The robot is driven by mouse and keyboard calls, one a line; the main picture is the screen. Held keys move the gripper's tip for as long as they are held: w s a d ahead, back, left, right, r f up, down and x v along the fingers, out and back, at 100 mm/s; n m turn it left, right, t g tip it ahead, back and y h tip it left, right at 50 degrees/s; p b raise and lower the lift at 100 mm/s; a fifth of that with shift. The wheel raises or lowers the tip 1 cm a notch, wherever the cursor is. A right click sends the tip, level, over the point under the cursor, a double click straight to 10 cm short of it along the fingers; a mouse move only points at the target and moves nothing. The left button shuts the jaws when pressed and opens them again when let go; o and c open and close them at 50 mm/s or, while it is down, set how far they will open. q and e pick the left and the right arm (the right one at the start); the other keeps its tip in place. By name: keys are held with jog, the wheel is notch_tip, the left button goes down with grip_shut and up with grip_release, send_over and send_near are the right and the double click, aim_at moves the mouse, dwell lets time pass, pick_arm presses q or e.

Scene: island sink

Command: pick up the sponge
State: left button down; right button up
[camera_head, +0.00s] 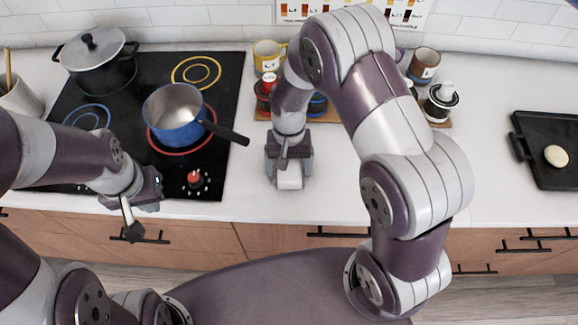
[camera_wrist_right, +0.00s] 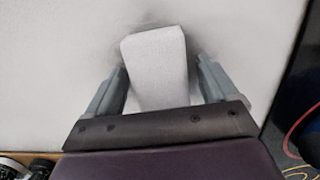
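The sponge (camera_wrist_right: 157,65) is a pale grey-white block on the white counter in the right wrist view. It lies slightly tilted between the two fingers of my right gripper (camera_wrist_right: 160,85). A gap shows on the sponge's right side, and the left finger is close to its edge; contact there is unclear. In the head view the sponge (camera_head: 289,182) shows just below my right gripper (camera_head: 289,172), which is low over the counter. My left gripper (camera_head: 131,218) hangs in front of the counter's front edge, away from the sponge; its opening is unclear.
A stove (camera_head: 210,95) with a blue saucepan (camera_head: 174,121), its handle pointing toward my right gripper, and a black pot (camera_head: 100,65) is to the left. Mugs (camera_head: 268,56) and jars (camera_head: 440,98) stand behind. A black tray (camera_head: 548,130) is at right. Counter around the sponge is clear.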

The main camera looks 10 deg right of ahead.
aim_at(289, 167)
jog(key=shift+w+d, duration=0.1)
jog(key=c, duration=0.8)
jog(key=shift+o, duration=0.2)
jog(key=shift+r, duration=0.55)
notch_tip(289, 167, up, 3)
jog(key=shift+f+b, duration=0.1)
jog(key=shift+b, duration=0.4)
jog(key=s+a+r+b, duration=0.1)
jog(key=s+a+r, duration=0.3)
jog(key=s+r, duration=0.3)
jog(key=s, duration=0.4)
jog(key=shift+s, duration=0.15)
